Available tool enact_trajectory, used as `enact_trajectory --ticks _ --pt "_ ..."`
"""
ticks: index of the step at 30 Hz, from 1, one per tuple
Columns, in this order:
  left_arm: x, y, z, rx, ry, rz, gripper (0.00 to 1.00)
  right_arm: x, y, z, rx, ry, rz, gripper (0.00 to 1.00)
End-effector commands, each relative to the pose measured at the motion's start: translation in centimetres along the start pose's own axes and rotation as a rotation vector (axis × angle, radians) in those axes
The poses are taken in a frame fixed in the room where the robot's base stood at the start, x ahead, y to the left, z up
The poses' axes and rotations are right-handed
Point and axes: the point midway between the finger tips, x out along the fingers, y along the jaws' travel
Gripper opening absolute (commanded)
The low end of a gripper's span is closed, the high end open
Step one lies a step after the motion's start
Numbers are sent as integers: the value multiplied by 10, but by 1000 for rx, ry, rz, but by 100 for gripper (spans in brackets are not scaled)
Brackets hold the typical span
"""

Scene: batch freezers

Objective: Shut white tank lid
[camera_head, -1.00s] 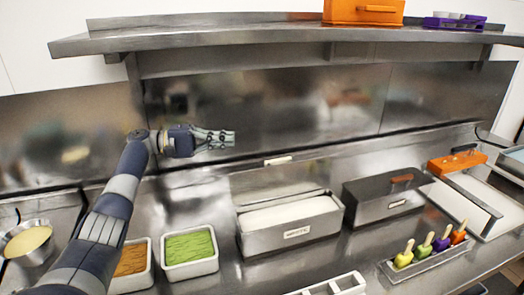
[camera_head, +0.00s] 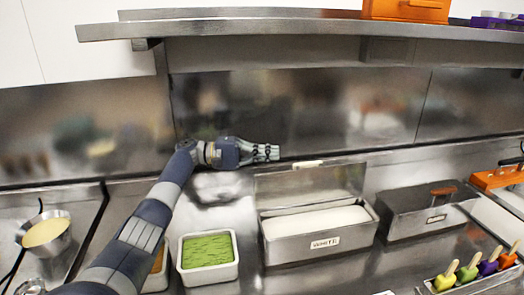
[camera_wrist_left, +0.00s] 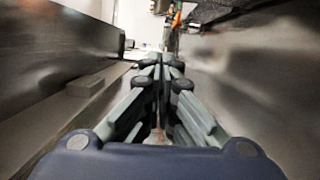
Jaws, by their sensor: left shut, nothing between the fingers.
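The white tank (camera_head: 322,247) is a steel tub with a label on its front and white contents. Its steel lid (camera_head: 308,183) stands raised at the tub's back edge, with a pale handle (camera_head: 308,164) at its top. My left gripper (camera_head: 277,153) is shut and empty. It points right, just above the lid's upper left corner in the head view. Whether it touches the lid I cannot tell. Its closed fingers also show in the left wrist view (camera_wrist_left: 160,66), between blurred metal surfaces. My right gripper is not in view.
A green tub (camera_head: 207,274) stands left of the tank and a dark closed tank (camera_head: 425,222) stands right of it. A steel shelf (camera_head: 330,29) runs above. Popsicles (camera_head: 468,272) stand in a tray at front right. A bowl (camera_head: 43,240) sits far left.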

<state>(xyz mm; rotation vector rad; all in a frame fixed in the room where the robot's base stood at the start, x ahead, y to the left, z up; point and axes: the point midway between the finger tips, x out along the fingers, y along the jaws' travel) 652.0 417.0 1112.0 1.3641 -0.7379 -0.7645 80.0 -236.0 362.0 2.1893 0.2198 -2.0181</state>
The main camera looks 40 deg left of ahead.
Motion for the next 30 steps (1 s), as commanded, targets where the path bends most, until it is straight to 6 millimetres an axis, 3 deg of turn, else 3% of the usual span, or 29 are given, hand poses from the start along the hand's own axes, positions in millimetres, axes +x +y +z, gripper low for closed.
enact_trajectory --ticks 7,19,30 --pt "58 5 1 0 -3 0 0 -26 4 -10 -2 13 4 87" --pt "60 2 33 1 0 -2 0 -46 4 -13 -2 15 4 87" --pt "62 0 39 1 0 0 0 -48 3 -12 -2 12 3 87"
